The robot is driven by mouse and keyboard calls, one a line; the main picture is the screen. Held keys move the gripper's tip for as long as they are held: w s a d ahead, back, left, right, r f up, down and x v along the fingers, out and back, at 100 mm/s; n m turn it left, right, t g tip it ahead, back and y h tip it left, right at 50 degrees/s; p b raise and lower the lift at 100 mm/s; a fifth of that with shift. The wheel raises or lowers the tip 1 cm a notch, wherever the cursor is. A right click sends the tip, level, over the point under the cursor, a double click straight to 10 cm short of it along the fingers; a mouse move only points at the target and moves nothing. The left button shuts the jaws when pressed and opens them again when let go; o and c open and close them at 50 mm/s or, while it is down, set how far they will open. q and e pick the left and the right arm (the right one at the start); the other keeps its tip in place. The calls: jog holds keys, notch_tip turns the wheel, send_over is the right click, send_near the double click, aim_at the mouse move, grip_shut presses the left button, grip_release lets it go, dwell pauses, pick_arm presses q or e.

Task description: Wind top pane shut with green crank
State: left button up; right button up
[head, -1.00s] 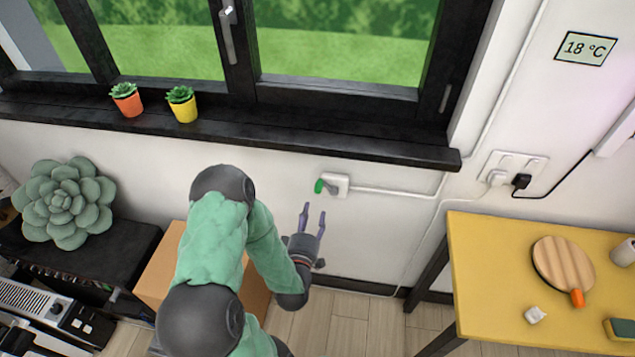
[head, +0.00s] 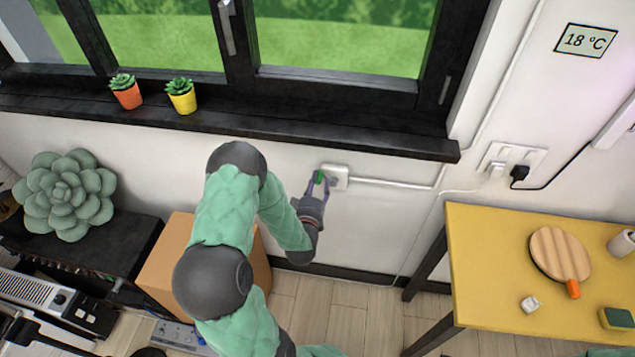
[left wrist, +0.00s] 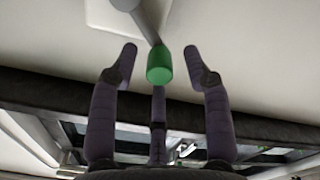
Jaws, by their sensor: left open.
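The green crank knob (head: 319,177) sits at the left end of a white wall box (head: 336,176) below the window sill. In the left wrist view the green knob (left wrist: 160,66) hangs from a grey crank arm (left wrist: 149,20). My left gripper (head: 319,186) is at the crank, its fingers open. In the left wrist view the open fingers (left wrist: 160,66) stand on both sides of the knob, with visible gaps on each side. The top pane itself is out of view; only the lower window (head: 345,40) shows. My right gripper is not in view.
Two potted succulents, orange (head: 127,95) and yellow (head: 182,100), stand on the dark sill (head: 280,128). A yellow table (head: 490,260) is at right, with a wooden paddle (head: 558,252). A cardboard box (head: 165,262) stands behind my arm. A white conduit (head: 395,185) runs right from the wall box.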

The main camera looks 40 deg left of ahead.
pick_arm(q)
jog(key=shift+w+a, duration=0.35)
jog(key=shift+w, duration=0.2)
grip_shut()
jog(key=shift+a, duration=0.1)
